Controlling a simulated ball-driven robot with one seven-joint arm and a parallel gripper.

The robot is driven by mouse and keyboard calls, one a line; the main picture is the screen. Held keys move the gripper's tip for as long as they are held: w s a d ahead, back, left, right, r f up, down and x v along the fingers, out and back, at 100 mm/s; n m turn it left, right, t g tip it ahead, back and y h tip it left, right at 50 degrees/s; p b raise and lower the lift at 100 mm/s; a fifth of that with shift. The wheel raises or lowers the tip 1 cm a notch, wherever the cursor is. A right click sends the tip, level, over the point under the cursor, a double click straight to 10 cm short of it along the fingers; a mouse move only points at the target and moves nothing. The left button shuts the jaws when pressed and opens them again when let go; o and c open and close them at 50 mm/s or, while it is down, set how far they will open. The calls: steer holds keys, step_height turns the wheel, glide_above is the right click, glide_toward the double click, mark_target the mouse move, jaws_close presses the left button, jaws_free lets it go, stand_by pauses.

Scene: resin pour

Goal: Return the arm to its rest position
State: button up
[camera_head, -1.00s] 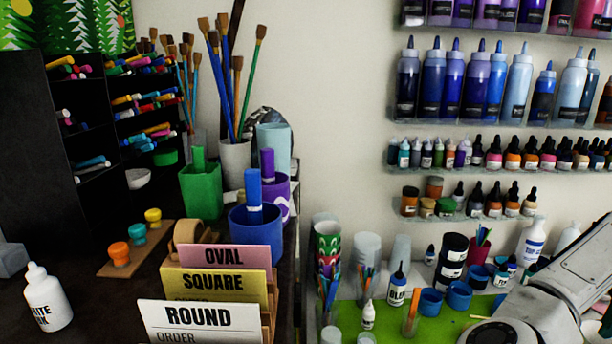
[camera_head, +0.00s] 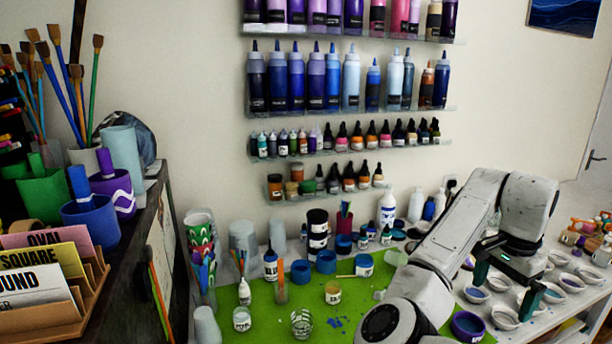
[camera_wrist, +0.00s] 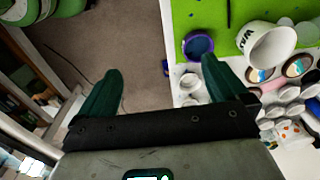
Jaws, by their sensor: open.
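My arm reaches in from the bottom of the head view, bends at a high elbow and comes down over the right part of the work table. My gripper (camera_head: 506,284) has dark green fingers and is spread open above the small white dishes. In the wrist view my gripper (camera_wrist: 161,68) is open with nothing between its fingers. Below it are bare floor (camera_wrist: 140,35) on the left and the table edge on the right.
The green mat (camera_head: 350,318) holds blue cups, bottles and jars. White dishes (camera_head: 505,317) and a purple bowl (camera_head: 468,326) lie close to my gripper. A dark shelf unit with a card rack (camera_head: 70,310) stands at left. Bottle shelves (camera_head: 350,113) line the wall.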

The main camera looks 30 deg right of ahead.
steer(key=w+a+f+n+t+h, duration=0.4)
steer(key=a+f+n+h, duration=0.1)
steer(key=a+f+n, duration=0.85)
steer(key=s+a+f+n+t+y, duration=0.1)
steer(key=s+a+f+n+y, duration=0.2)
steer(key=a, duration=0.7)
steer(key=s+a+f+n+y, duration=0.2)
steer(key=a+f+n+y, duration=0.15)
steer(key=a, duration=0.65)
steer(key=s+d+f+g+b, duration=0.1)
steer(key=s+f+g+b, duration=0.1)
steer(key=s+f+b, duration=0.3)
steer(key=s+d+f+g+h+b, duration=0.1)
steer(key=s+f+b, duration=0.4)
steer(key=f, duration=0.5)
steer(key=shift+s+f+g, duration=0.35)
steer(key=shift+g, duration=0.05)
